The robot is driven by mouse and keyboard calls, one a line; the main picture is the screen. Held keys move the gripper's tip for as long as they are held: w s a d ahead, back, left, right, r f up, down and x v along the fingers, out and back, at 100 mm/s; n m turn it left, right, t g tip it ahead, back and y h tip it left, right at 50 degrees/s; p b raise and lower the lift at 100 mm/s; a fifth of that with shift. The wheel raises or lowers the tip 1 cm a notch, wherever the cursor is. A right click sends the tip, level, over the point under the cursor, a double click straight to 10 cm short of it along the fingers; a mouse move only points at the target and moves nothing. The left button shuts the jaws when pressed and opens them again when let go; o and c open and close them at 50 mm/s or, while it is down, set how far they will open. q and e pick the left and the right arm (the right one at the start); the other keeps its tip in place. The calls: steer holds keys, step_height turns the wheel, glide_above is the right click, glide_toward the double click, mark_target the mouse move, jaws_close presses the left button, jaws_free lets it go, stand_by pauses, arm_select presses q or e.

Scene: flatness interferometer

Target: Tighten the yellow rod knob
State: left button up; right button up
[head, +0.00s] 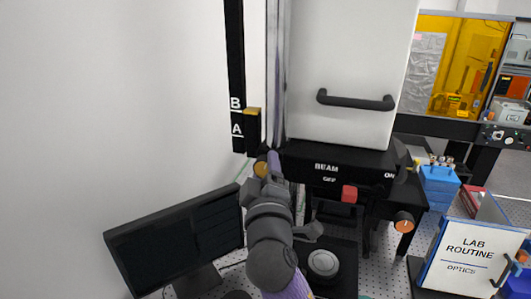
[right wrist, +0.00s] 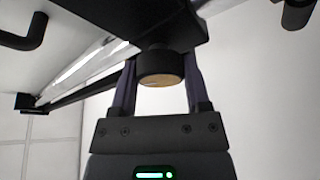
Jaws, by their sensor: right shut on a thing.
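The yellow rod knob (head: 261,170) sits under the left end of the black beam housing, beside the vertical rods. Most of it is hidden by my right gripper (head: 269,169) in the head view. In the right wrist view the knob (right wrist: 160,68) shows a dark rim and a yellow-tan face, and it hangs below a black block. The fingers of my right gripper (right wrist: 160,80) stand on both sides of it, shut on it. My left gripper is not in view.
A white housing with a black handle (head: 356,101) stands above the beam panel (head: 335,170), which has a red switch (head: 349,193). A black scale (head: 236,75) marked A and B rises at left. A monitor (head: 175,240), an orange knob (head: 404,222) and a LAB ROUTINE board (head: 465,255) are nearby.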

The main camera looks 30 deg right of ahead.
steer(key=shift+r+n+p, duration=0.15)
steer(key=shift+n+p, duration=0.15)
steer(key=shift+n, duration=0.5)
steer(key=shift+n+y, duration=0.5)
steer(key=shift+n, duration=0.4)
steer(key=shift+n+g, duration=0.3)
steer(key=o, duration=1.3)
